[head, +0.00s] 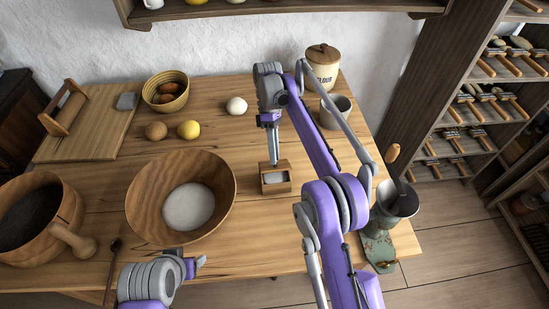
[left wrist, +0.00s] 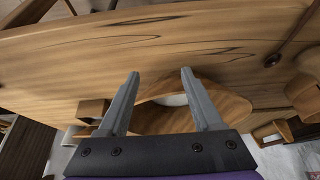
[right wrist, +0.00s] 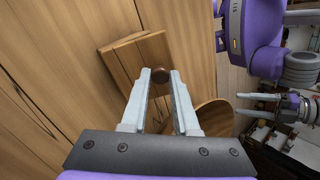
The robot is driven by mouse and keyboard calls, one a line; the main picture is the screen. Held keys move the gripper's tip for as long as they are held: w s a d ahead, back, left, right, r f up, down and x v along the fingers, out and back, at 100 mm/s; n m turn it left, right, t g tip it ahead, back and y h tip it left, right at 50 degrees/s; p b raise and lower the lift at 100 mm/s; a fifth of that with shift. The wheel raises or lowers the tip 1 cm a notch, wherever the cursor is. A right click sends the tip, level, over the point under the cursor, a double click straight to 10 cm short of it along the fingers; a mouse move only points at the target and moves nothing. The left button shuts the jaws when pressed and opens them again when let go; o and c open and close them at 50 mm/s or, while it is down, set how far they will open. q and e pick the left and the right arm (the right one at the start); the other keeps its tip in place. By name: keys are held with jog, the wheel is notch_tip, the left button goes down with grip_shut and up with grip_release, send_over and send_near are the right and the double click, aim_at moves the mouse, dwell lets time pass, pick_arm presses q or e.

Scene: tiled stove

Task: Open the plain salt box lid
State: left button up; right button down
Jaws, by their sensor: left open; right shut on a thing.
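The salt box (head: 276,187) is a small wooden box on the table, right of the large bowl. A pale patch shows inside its top in the head view, and the lid (right wrist: 129,60) seems raised, though its exact angle is hard to tell. My right gripper (head: 273,158) reaches down to the box from behind. In the right wrist view its fingertips (right wrist: 159,76) are closed on a round brown knob (right wrist: 159,74) at the lid's edge. My left gripper (head: 197,263) is open and empty, low in the head view near the table's front edge.
A large wooden bowl (head: 142,201) with white contents stands left of the box. A flour jar (head: 322,70) and grey cup (head: 336,111) stand behind. A mortar-like pot (head: 397,203) stands right.

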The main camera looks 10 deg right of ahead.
pick_arm(q)
jog(key=shift+f, duration=0.3)
